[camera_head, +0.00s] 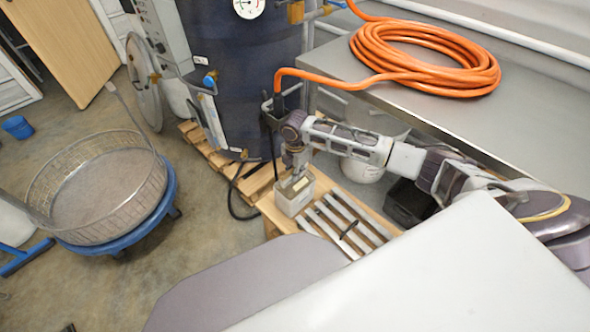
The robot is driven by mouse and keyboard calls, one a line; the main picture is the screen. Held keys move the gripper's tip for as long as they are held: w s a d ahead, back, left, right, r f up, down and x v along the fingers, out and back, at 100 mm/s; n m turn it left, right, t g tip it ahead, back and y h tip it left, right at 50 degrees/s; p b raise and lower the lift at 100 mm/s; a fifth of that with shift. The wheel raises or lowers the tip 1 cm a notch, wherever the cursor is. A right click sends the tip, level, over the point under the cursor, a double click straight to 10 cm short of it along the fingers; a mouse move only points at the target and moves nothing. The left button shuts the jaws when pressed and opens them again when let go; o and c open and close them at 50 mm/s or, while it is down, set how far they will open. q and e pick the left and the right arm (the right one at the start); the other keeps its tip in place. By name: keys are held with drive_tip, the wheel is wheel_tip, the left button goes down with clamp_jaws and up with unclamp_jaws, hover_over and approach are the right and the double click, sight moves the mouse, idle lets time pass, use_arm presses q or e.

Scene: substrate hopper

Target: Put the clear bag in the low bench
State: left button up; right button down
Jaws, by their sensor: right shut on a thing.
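My right gripper (297,178) points down, shut on the top of a small, pale, box-shaped thing that looks like the clear bag (292,205). The fingers partly cover its top. The bag is upright at the left part of the low bench (376,213), a wooden frame with pale metal slats, beside the slats. I cannot tell whether the bag's underside touches the bench. My left gripper is not in view.
A dark vessel (245,75) stands on a wooden pallet (196,135) behind the bench. An orange hose (425,82) lies coiled on a steel table (520,115) to the right. A round wire basket (150,185) on a blue wheeled base (135,235) stands left. Floor between is clear.

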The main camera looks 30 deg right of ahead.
drive_tip(key=shift+w, duration=0.1)
drive_tip(key=c, duration=2)
unclamp_jaws()
drive_tip(key=shift+f, duration=0.2)
drive_tip(key=o, duration=0.5)
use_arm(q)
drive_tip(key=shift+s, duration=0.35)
use_arm(e)
drive_tip(key=shift+r, duration=0.75)
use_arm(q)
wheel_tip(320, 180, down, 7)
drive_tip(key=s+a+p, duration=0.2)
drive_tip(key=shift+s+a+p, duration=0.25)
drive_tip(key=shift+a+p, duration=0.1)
use_arm(e)
drive_tip(key=shift+r, duration=5.35)
